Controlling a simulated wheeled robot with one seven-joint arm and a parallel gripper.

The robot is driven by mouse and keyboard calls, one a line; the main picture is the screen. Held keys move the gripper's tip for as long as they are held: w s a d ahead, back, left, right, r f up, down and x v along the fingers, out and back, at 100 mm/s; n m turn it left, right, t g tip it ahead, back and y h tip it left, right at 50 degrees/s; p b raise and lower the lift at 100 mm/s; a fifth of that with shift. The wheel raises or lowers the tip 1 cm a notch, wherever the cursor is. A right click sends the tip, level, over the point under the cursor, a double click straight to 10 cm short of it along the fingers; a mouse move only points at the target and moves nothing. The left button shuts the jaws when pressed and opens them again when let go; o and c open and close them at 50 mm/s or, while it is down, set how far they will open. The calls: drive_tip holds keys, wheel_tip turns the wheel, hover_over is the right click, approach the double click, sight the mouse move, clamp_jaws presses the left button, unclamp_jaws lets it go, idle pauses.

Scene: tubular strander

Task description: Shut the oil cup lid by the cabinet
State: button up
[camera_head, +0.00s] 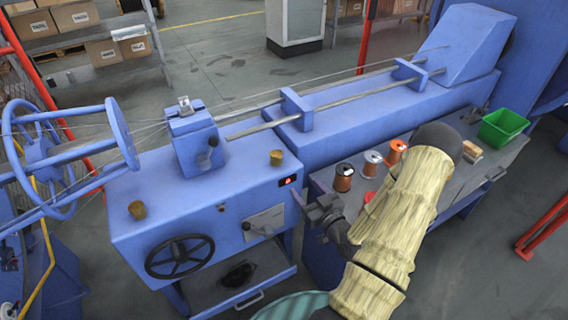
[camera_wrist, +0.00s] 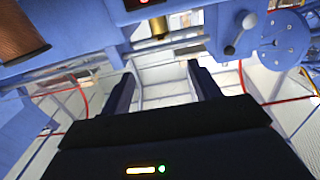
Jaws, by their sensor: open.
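Two small brass oil cups stand on the blue machine housing (camera_head: 200,215). One cup (camera_head: 276,157) is at the right of its top, near the red lamp; the other cup (camera_head: 137,210) is at the front left corner. I cannot tell from their size whether either lid is open or shut. In the wrist view a brass cup (camera_wrist: 159,28) shows beyond the fingertips. My gripper (camera_head: 316,209) is beside the housing's right face, lower than the right cup and apart from it. In the wrist view its two fingers (camera_wrist: 161,78) are spread with nothing between them.
A black handwheel (camera_head: 180,256) and a lever (camera_head: 258,230) are on the housing front. Wire spools (camera_head: 344,177) and a green bin (camera_head: 503,127) stand on the bench at right. A grey cabinet (camera_head: 295,25) stands at the back. A spoked blue wheel (camera_head: 75,160) is at left.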

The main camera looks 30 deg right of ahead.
sight(277, 154)
drive_tip(key=shift+w+d+f+b, duration=0.2)
drive_tip(key=shift+w+b, duration=0.4)
drive_tip(key=shift+b, duration=1.5)
drive_tip(key=shift+w+b, duration=0.2)
drive_tip(key=shift+b, duration=0.65)
drive_tip(key=b, duration=0.6)
drive_tip(key=shift+w+a, duration=0.35)
drive_tip(key=shift+w, duration=0.05)
drive_tip(key=w, duration=1.1)
drive_tip(key=shift+w+a+r, duration=0.15)
drive_tip(key=shift+w+a, duration=0.05)
drive_tip(key=shift+w, duration=0.15)
drive_tip(key=c, duration=1)
